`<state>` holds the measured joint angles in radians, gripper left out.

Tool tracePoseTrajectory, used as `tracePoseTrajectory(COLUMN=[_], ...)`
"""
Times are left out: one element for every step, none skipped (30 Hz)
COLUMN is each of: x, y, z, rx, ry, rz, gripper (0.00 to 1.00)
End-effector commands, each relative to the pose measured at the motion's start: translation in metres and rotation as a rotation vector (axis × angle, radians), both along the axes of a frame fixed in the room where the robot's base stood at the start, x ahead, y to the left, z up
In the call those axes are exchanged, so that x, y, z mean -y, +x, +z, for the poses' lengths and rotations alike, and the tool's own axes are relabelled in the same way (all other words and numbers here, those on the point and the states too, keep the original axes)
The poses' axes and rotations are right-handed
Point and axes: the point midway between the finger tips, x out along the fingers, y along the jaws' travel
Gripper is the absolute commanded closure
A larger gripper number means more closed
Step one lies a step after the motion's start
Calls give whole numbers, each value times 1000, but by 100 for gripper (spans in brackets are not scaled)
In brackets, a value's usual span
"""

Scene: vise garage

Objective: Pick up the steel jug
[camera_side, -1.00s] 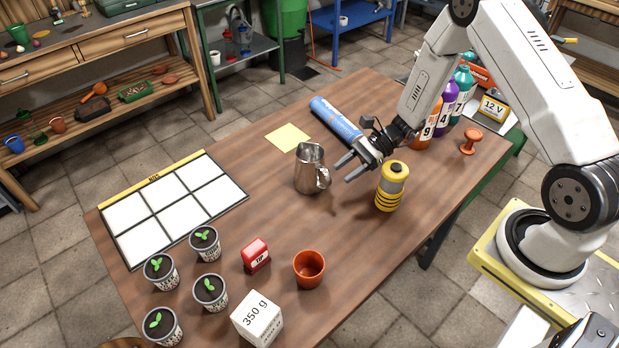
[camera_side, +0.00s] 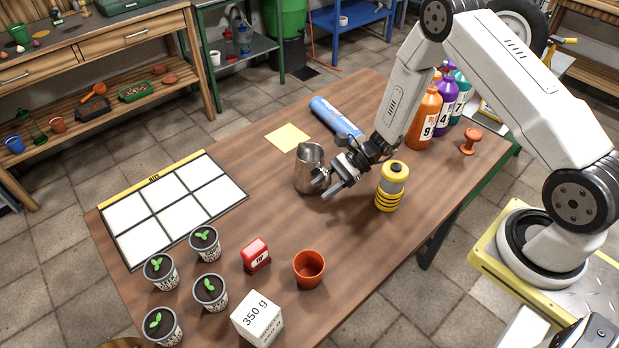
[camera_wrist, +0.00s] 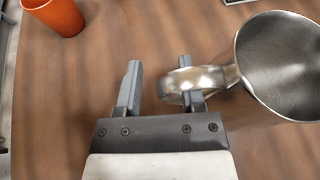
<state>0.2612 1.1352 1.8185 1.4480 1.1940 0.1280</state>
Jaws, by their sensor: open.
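The steel jug (camera_side: 305,175) stands upright on the wooden table in the side view, its right side and handle partly hidden by my gripper (camera_side: 322,188). In the wrist view the jug (camera_wrist: 285,70) is at the right, its open mouth showing an empty inside. Its handle (camera_wrist: 208,77) points left toward my gripper (camera_wrist: 158,70). My gripper is open. The handle's outer end lies between the two fingers, and the right finger overlaps the handle loop. Whether that finger passes through the loop or touches it I cannot tell.
A yellow-ringed canister (camera_side: 391,188) stands close right of my gripper. A blue tube (camera_side: 336,116) and a yellow note (camera_side: 288,137) lie behind the jug. An orange pot (camera_side: 309,270), a red stamp (camera_side: 256,254) and a white 350 g block (camera_side: 258,318) are in front.

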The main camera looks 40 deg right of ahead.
Motion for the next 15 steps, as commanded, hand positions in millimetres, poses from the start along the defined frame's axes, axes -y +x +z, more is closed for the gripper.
tracePoseTrajectory(x=[-5, -6, -8, -9, -10, -10, -10, -10, -10, -10, -10, -10, -10, -10, -10], y=[1, 1, 2, 2, 2, 2, 2, 2, 2, 2, 2, 2, 2, 2, 2], z=[-2, -3, -3, -4, -4, -4, -4, -4, -4, -4, -4, -4, -4, -4, -4], rx=[-1, -1, 0, 0, 0, 1, 1, 1, 1, 1, 1, 1, 0, 0, 0], ry=[-1, -1, -1, -1, -1, -1, -1, -1, -1, -1, -1, -1, -1, -1, -1], rz=[1, 1, 1, 1, 1, 0, 0, 0, 0, 0, 0, 0, 0, -1, -1], gripper=[50, 50, 50, 50, 50, 50, 50, 50, 50, 50, 50, 50, 50, 50, 50])
